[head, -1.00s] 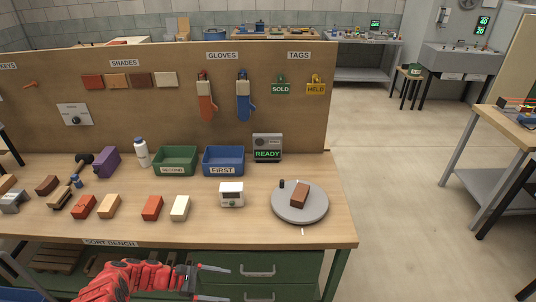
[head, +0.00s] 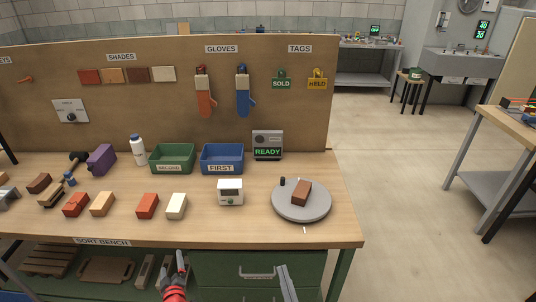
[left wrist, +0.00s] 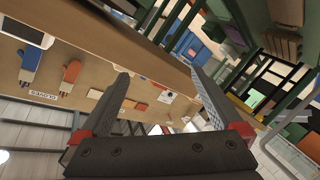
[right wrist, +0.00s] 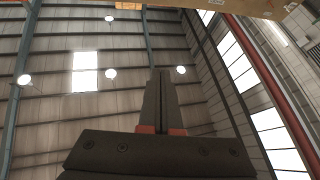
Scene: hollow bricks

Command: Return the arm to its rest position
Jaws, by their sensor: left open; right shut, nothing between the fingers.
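My left gripper (head: 174,268) is at the bottom edge of the head view, in front of the bench, its fingers pointing up. It is open and empty, and its spread fingers also show in the left wrist view (left wrist: 160,76). My right gripper (head: 286,280) is at the bottom edge further right, in front of the green drawers (head: 255,268). It is shut with nothing between its fingers, as the right wrist view shows (right wrist: 160,85). Most of both arms is out of the head view.
Open floor (head: 400,220) lies to the right.

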